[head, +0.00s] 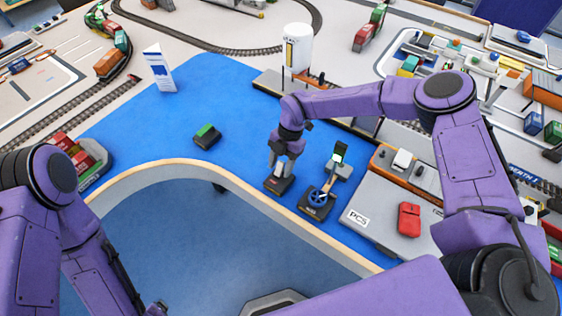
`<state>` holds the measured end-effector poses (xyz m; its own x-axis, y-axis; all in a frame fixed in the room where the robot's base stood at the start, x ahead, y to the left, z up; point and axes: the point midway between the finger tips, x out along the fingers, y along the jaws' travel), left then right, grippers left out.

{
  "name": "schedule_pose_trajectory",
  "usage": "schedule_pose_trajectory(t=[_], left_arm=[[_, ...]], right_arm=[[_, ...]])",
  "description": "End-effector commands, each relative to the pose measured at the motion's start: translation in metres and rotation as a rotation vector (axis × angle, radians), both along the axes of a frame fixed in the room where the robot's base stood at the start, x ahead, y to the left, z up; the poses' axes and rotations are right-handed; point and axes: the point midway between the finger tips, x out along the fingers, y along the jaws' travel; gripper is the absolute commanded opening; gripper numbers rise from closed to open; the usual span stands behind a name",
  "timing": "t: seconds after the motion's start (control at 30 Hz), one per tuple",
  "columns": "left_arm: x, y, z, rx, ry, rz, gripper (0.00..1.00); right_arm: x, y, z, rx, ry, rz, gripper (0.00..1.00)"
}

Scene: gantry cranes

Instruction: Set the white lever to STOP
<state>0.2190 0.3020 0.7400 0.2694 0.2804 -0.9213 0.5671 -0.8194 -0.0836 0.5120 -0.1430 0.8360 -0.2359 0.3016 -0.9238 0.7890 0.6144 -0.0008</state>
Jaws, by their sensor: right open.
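My right gripper (281,168) points down, open, just above a small dark control box (277,187) with a red mark on the blue table. A slim pale piece shows between or beside the fingers; I cannot tell whether it is the white lever or part of the gripper. The lever's position and any STOP lettering are too small or hidden to read. My left arm comes in at the lower left; only a small dark part near its end (158,308) shows at the bottom edge, and its jaws cannot be made out.
Right of the box stands a dark unit with a blue handwheel (317,197) and an upright piece with a green top (339,152). A grey PCS panel (376,226) carries a red block (409,219). A green-topped block (207,136) lies left; blue table (240,98) around it is clear.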

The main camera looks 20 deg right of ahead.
Motion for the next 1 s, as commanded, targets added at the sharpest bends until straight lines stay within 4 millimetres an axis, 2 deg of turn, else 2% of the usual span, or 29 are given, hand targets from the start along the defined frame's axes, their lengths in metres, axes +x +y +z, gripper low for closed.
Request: schedule_pose_trajectory(t=[0.17,0.2,0.33,0.67,1.0], left_arm=[[0.0000,0.0000,-0.0004,0.000,0.000,0.000,0.82],[0.0000,0.0000,-0.0004,0.000,0.000,0.000,0.82],[0.0000,0.0000,-0.0004,0.000,0.000,0.000,0.82],[0.0000,0.0000,0.0005,0.000,0.000,0.000,0.82],[-0.0001,0.0000,0.0006,0.000,0.000,0.000,0.82]], right_arm=[[0.0001,0.0001,-0.0006,0.000,0.000,0.000,0.49],[0.0000,0.0001,-0.0005,0.000,0.000,0.000,0.42],[0.0001,0.0001,-0.0003,0.000,0.000,0.001,0.00],[-0.0006,0.0011,0.0012,-0.020,-0.017,0.003,0.00],[-0.0060,0.0085,0.0041,-0.177,-0.142,0.009,0.00]])
